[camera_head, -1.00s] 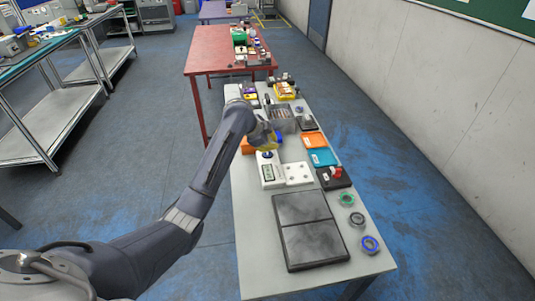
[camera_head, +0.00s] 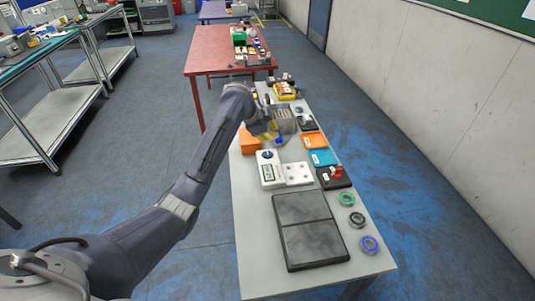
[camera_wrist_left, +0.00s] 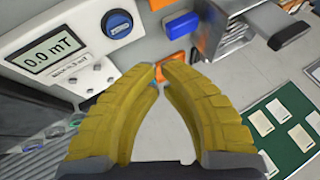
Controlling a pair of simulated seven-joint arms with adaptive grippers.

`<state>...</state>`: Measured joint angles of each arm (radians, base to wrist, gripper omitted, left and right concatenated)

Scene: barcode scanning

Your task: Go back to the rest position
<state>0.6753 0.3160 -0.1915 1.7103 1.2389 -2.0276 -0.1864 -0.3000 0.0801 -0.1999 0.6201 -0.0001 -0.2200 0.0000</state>
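My left arm reaches from the lower left over the far part of the grey bench (camera_head: 258,225). My left gripper (camera_head: 272,133) is above the bench beside the orange block (camera_head: 249,141). In the left wrist view, its yellow fingers (camera_wrist_left: 158,68) curve in until their tips almost meet. I see nothing held between them. A white meter (camera_wrist_left: 75,52) with a blue knob and a "0.0 mT" display is close by at upper left; it also shows in the head view (camera_head: 269,170). My right gripper is not in view.
A black two-part pad (camera_head: 307,230) lies at the near end of the bench, with several rings (camera_head: 346,199) to its right. Orange and blue trays (camera_head: 322,157) line the right edge. A blue item (camera_wrist_left: 182,25) is near my fingers. A red table (camera_head: 215,60) stands beyond.

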